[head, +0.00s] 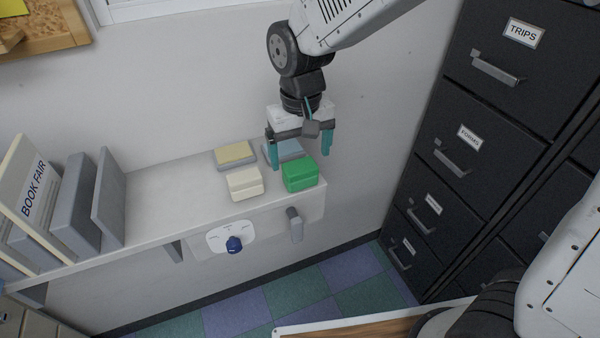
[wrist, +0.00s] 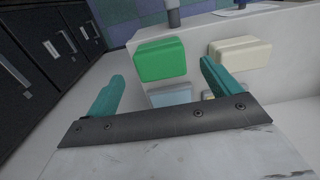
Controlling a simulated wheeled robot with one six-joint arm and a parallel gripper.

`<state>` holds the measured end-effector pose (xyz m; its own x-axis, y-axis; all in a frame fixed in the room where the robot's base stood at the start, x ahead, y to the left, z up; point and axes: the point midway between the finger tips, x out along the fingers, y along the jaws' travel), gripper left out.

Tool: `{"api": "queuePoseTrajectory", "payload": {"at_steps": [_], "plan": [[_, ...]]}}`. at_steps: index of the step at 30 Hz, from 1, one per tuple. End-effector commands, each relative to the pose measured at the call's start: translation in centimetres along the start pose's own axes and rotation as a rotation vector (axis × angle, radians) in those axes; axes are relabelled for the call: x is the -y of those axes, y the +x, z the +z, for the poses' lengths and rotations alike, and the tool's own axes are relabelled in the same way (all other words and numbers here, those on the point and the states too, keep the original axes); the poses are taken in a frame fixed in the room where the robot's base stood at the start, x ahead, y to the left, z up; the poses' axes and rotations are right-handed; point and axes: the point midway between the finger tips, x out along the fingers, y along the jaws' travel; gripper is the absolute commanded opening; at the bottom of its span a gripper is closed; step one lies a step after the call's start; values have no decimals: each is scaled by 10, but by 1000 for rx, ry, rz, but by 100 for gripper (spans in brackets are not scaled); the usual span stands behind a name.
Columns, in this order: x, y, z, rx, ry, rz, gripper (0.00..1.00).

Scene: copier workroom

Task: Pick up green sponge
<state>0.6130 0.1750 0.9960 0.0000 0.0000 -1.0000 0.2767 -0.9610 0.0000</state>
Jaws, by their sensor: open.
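The green sponge (head: 300,174) is a bright green block lying near the right end of the white shelf (head: 163,192). In the wrist view the green sponge (wrist: 161,60) shows beyond and between the fingertips. My gripper (head: 300,155) has two teal fingers, which are apart with nothing between them. It hangs over the shelf's right end, just above and behind the green sponge. The wrist view also shows both fingers of my gripper (wrist: 160,82). I cannot tell the exact height gap between the fingertips and the sponge.
A cream sponge (head: 245,183) lies just left of the green one. A yellow-topped block (head: 236,155) and a blue-grey block (head: 284,151) lie behind, near the wall. Grey binders (head: 80,205) stand at the shelf's left. Dark filing cabinets (head: 465,150) stand to the right.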

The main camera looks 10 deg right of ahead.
Motion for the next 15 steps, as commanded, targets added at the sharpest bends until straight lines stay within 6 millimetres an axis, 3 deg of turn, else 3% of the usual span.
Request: {"api": "queuePoseTrajectory", "payload": {"at_steps": [10,15], "plan": [[1,48,-1,4,1,1,89],[1,62,-2,1,0,0,89]]}}
